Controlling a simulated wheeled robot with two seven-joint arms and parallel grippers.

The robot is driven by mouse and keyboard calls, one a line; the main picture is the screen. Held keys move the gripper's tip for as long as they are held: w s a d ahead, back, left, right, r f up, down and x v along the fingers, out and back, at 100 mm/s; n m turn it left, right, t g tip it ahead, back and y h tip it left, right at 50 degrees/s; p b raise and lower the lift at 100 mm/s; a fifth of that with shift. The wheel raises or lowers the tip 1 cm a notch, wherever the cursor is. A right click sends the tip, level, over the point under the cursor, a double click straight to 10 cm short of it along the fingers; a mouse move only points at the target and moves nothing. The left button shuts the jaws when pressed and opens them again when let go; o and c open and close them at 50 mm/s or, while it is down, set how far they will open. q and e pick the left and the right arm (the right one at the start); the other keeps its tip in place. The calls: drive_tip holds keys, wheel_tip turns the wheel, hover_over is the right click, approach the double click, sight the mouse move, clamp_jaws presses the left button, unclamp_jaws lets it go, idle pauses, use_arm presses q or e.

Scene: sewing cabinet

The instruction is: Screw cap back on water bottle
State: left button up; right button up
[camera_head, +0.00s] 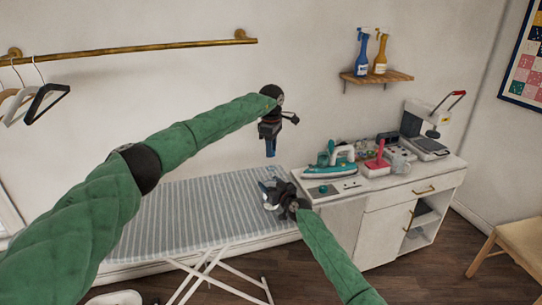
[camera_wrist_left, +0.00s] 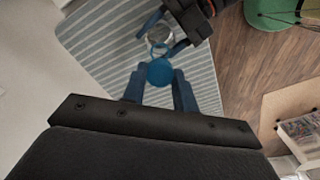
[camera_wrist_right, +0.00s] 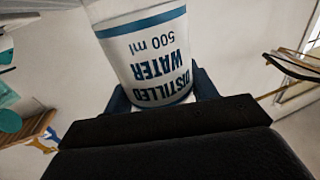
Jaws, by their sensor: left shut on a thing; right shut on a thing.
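My left gripper (camera_head: 270,153) points down above the ironing board. In the left wrist view it is shut on a round blue cap (camera_wrist_left: 160,72) between its blue fingertips. My right gripper (camera_head: 268,190) is lower, over the right end of the board. It is shut on a white water bottle (camera_wrist_right: 152,58), whose blue label reads "DISTILLED WATER 500 ml". In the left wrist view the bottle's round top (camera_wrist_left: 160,36) shows between the right gripper's fingers, just beyond the cap. The cap looks apart from the bottle. The height gap between them is hard to judge there.
The striped ironing board (camera_head: 190,215) is bare on its left. A white cabinet (camera_head: 385,215) at the right bears a teal iron (camera_head: 330,168), a pink-red item (camera_head: 378,163) and a press (camera_head: 428,135). A wall shelf (camera_head: 377,76) holds two spray bottles.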

use_arm(q)
drive_tip(key=shift+f, duration=1.05)
drive_tip(key=shift+f, duration=0.1)
drive_tip(key=shift+f, duration=0.8)
drive_tip(key=shift+f, duration=0.55)
use_arm(e)
clamp_jaws()
use_arm(q)
drive_tip(key=m, duration=1.9)
drive_tip(key=shift+a, duration=0.15)
